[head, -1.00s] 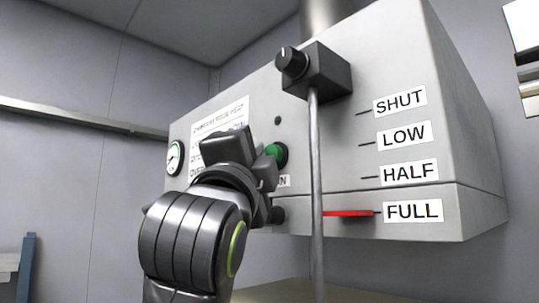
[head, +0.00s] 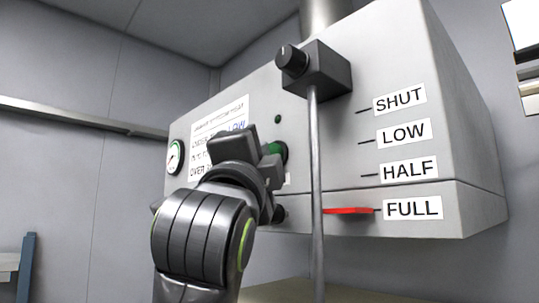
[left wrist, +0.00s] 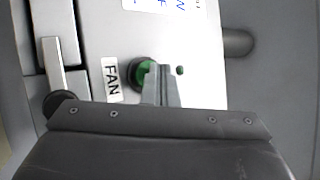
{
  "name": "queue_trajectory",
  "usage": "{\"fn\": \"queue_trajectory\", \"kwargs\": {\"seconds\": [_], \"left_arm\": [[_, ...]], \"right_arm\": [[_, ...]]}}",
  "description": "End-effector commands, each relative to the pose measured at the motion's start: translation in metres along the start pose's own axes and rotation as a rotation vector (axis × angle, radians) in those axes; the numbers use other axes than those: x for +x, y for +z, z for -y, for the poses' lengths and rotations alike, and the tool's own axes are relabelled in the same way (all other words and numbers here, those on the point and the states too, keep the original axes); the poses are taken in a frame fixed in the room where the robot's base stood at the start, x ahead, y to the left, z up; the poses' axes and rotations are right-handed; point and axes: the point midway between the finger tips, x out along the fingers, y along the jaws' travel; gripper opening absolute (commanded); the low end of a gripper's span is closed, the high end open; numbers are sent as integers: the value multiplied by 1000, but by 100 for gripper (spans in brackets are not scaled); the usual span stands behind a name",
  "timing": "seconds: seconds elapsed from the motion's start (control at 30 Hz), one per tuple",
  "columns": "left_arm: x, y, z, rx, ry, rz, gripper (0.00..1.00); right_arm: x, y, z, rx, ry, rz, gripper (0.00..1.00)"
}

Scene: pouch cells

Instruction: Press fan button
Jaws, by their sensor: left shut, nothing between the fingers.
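The green round fan button (head: 282,151) is on the front of the grey hood box (head: 350,150), partly hidden by my left gripper in the head view. In the left wrist view the green button (left wrist: 143,73) has a dark collar, with a FAN label (left wrist: 112,79) beside it. My left gripper (head: 272,158) is shut and empty. Its fingertips (left wrist: 162,70) overlap the button's edge in the left wrist view; I cannot tell whether they touch it. A small dark green lamp (head: 278,119) is above the button. My right gripper is not in view.
A vertical rod (head: 317,190) hangs from a black knob block (head: 318,70) just right of my left gripper. A red pointer (head: 348,211) is at FULL. A gauge (head: 174,156) and a notice (head: 221,128) are to the left.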

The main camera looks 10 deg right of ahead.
Motion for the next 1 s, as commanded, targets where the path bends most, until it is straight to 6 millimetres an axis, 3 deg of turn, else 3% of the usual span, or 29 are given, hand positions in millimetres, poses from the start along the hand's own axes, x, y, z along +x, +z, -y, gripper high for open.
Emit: {"fn": "queue_trajectory", "kwargs": {"seconds": [1.0], "left_arm": [[-2,2,0,0,-1,0,0]], "right_arm": [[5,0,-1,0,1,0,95]]}}
